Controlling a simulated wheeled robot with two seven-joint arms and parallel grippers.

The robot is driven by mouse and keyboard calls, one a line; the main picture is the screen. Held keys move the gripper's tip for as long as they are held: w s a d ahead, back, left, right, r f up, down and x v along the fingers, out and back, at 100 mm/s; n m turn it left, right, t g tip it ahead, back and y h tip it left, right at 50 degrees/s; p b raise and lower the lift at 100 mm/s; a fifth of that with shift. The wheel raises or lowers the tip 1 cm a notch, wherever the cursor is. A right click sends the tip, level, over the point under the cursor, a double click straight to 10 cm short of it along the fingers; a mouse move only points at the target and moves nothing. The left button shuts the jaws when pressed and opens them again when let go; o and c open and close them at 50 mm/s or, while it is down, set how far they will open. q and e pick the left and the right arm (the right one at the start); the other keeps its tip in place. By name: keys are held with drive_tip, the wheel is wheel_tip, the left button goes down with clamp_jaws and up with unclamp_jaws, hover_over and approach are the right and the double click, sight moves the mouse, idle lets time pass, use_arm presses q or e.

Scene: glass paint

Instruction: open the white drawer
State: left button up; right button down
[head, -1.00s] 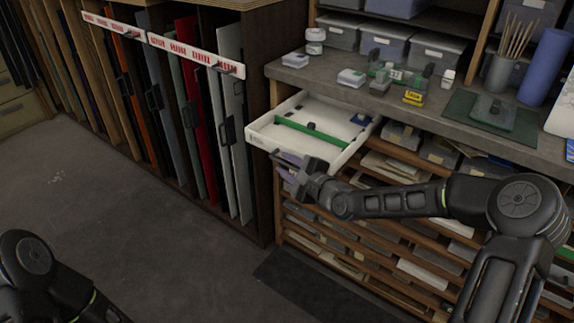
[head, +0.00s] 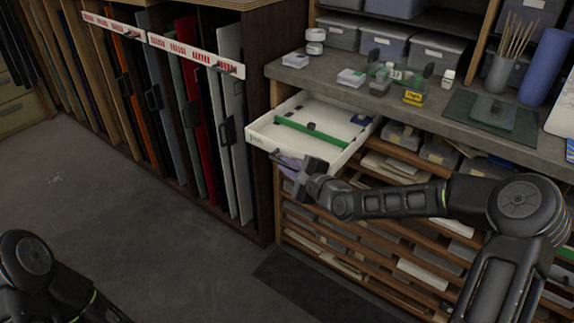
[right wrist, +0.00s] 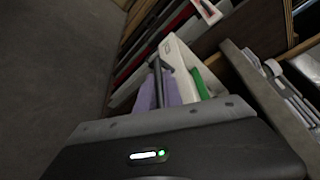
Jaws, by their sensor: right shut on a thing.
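In the right wrist view the purple finger pads (right wrist: 172,91) lie on both sides of the dark handle bar (right wrist: 158,84), with the white drawer front (right wrist: 181,58) behind. At the lower left of the head view only links of my left arm show; its gripper is out of view.
The workbench (head: 335,93) carries jars, small boxes and a brush pot (head: 501,73). A rack of upright sheets (head: 190,120) stands left of the drawer. Wooden shelves (head: 375,270) fill the space below.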

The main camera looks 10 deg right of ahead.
idle(0.6)
drive_tip(key=s+a, duration=0.3)
drive_tip(key=shift+a, duration=0.35)
drive_tip(key=c, duration=1.5)
unclamp_jaws()
drive_tip(key=shift+d, duration=0.1)
drive_tip(key=v, duration=0.7)
drive_tip(key=shift+s+d+r+p, duration=0.1)
drive_tip(key=shift+s+p, duration=0.25)
